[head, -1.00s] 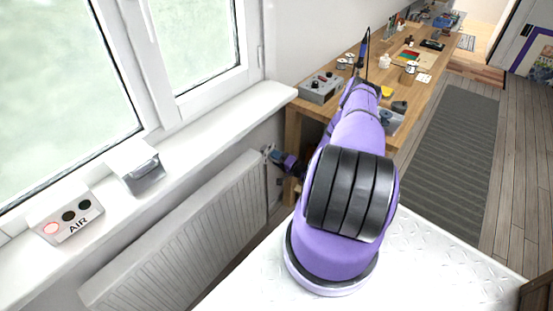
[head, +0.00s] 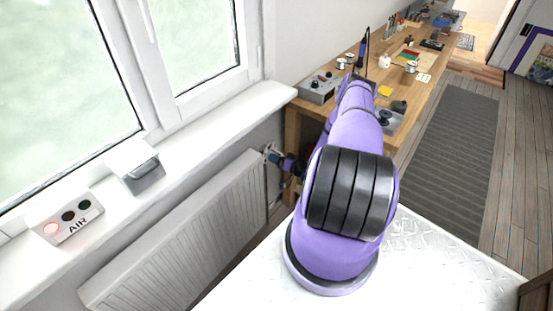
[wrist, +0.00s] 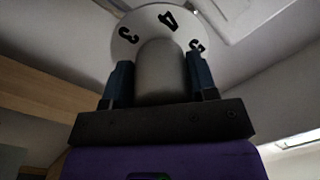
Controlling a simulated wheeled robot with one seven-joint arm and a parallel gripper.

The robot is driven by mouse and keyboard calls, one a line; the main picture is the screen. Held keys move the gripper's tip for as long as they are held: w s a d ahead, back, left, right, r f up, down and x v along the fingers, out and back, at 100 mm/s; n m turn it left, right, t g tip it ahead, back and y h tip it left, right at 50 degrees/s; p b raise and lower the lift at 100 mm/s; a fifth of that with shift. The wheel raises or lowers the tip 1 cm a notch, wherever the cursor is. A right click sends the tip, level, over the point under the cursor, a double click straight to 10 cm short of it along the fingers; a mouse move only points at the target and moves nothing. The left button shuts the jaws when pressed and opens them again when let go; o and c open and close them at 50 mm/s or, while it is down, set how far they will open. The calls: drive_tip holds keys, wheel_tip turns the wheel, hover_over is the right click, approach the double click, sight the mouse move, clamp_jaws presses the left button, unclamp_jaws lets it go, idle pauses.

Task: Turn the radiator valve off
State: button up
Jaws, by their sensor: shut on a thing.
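The radiator valve (wrist: 163,75) fills the middle of the wrist view, a grey rounded knob in front of a pale dial disc (wrist: 150,22) with the digits 3, 4 and part of a 5 showing. My gripper (wrist: 160,82) has one dark blue finger on each side of the knob and is shut on it. In the head view my gripper (head: 277,158) is at the right end of the white radiator (head: 185,235), below the window sill. The valve is mostly hidden there by the gripper.
A wooden workbench (head: 292,130) with several tools stands just beyond the gripper. A grey mat lies on the floor to the right.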

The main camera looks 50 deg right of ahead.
drive_tip(key=shift+s+f, duration=0.1)
idle(0.3)
drive_tip(key=o, duration=0.9)
drive_tip(key=s, duration=0.3)
drive_tip(key=s+d, duration=0.1)
drive_tip(key=s, duration=0.6)
drive_tip(key=shift+s+d, duration=0.2)
drive_tip(key=shift+s, duration=0.1)
